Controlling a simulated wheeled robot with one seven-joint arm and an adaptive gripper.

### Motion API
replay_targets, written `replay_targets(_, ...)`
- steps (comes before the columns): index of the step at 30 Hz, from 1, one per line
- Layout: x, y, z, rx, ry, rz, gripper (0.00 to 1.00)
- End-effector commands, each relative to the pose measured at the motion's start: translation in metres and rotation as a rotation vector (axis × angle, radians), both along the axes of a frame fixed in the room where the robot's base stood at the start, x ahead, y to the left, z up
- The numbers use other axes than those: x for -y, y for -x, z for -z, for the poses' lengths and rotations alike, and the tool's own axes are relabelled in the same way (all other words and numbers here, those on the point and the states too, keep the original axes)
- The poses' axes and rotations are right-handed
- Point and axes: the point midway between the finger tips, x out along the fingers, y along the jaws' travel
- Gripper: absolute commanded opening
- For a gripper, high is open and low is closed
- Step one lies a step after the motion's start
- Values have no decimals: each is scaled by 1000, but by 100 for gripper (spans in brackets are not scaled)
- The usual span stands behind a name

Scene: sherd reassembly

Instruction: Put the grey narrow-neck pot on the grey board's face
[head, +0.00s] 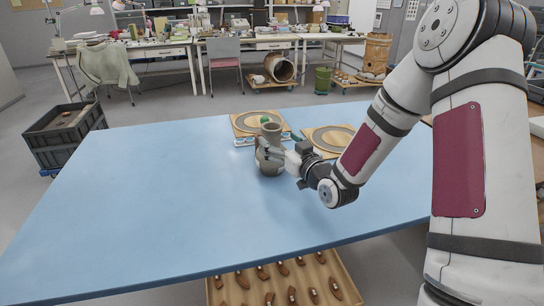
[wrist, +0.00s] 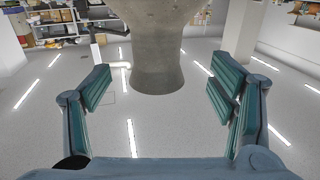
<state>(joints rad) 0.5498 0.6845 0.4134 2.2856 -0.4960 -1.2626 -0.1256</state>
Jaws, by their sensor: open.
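The grey narrow-neck pot (head: 270,166) stands upright on the blue table, left of my gripper. In the wrist view its neck and flared end (wrist: 158,75) lie between and beyond my fingers. My gripper (head: 270,149) is open at the pot's upper body, with a finger showing in front of it in the head view. In the wrist view the fingers (wrist: 162,95) are spread, with gaps on both sides of the pot. Two tan boards with grey rings lie behind, one at the back (head: 239,124) and one to the right (head: 350,145). I cannot tell which is the grey board.
A small green thing (head: 265,119) shows just behind the pot's mouth. Small white-and-teal items (head: 243,142) lie left of the pot. The blue table (head: 140,200) is clear at left and front.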

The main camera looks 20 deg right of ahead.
Motion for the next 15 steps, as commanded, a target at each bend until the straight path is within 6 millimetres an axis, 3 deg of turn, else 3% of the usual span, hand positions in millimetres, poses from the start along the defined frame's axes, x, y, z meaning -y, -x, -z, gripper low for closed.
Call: replay_targets(15, -10, -52, -1, 0, 0, 0, 77)
